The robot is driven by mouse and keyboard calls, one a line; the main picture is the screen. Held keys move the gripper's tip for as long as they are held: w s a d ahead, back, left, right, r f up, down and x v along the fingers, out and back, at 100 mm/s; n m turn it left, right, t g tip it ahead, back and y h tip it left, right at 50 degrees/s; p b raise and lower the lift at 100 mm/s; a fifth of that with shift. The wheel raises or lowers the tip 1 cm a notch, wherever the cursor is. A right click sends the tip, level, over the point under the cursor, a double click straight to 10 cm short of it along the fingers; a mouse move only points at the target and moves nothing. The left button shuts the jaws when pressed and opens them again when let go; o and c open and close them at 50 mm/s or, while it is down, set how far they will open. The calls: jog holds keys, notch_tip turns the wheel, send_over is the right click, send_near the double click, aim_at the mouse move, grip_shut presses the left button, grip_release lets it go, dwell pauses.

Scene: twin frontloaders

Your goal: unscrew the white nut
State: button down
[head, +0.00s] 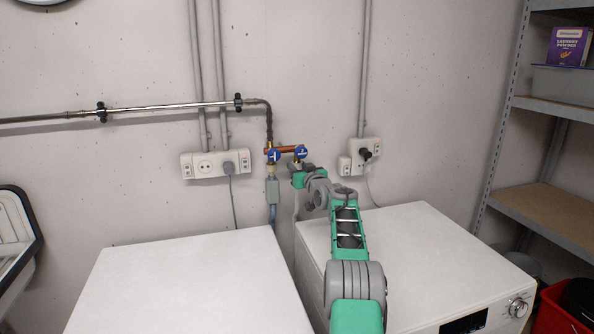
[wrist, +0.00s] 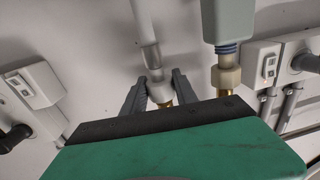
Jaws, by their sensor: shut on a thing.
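In the wrist view, the white nut (wrist: 159,88) sits at the end of a pale hose (wrist: 146,36), with brass thread showing beside it. My gripper (wrist: 160,77) is shut on this nut, with one dark grey finger on each side. In the head view, my arm (head: 346,228) reaches over the right machine toward the taps at the wall; the nut and my fingertips are hidden there behind the wrist.
A second, beige nut (wrist: 226,76) on a brass fitting is close to the right in the wrist view, below a grey-green box (wrist: 229,18). Two blue tap handles (head: 275,155) sit above. Sockets (head: 203,165) flank the pipes. White machines (head: 190,280) stand below.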

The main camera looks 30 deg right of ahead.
jog(key=shift+a+f+b, duration=0.1)
jog(key=shift+f+b, duration=0.05)
jog(key=shift+b, duration=0.25)
jog(key=shift+m+h+b, duration=0.6)
jog(key=shift+h+b, duration=0.25)
jog(key=shift+h, duration=0.05)
jog(key=m+h, duration=0.1)
jog(key=g+h+b, duration=0.1)
jog(key=shift+w+a+m+h, duration=0.1)
jog(key=shift+a+m+h, duration=0.2)
jog(key=shift+m, duration=0.1)
jog(key=shift+d+r+m+g+h, duration=0.1)
jog(key=shift+r+m+g+h, duration=0.15)
jog(key=shift+m+g+h, duration=0.35)
jog(key=shift+d+m+g+h+p, duration=0.2)
jog(key=shift+m+g+h+p, duration=0.25)
jog(key=shift+h, duration=0.35)
jog(key=c, duration=1.1)
grip_release()
jog(key=shift+d+f, duration=0.1)
